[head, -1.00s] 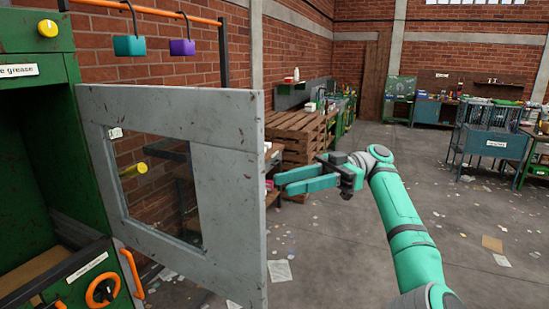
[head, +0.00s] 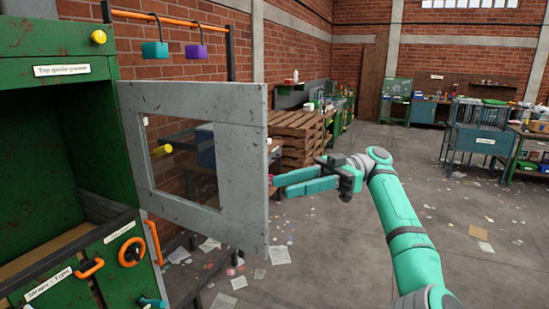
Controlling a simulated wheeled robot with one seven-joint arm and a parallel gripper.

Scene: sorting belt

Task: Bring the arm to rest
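My gripper (head: 279,184) is in the middle of the head view, at the end of my teal arm. Its two teal fingers point left and stand apart, with nothing seen between them. The fingertips are close to the right edge of an open grey door in the picture; I cannot tell whether they touch it. My arm reaches up from the bottom right, bent at the grey joint behind the gripper.
The grey framed door (head: 240,165) stands open from a green cabinet (head: 95,150) at left. An orange knob (head: 132,252) and orange handles are below. Wooden pallets (head: 296,138) stand behind. A blue cart (head: 478,138) is at right. The floor at right is open, with scattered paper.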

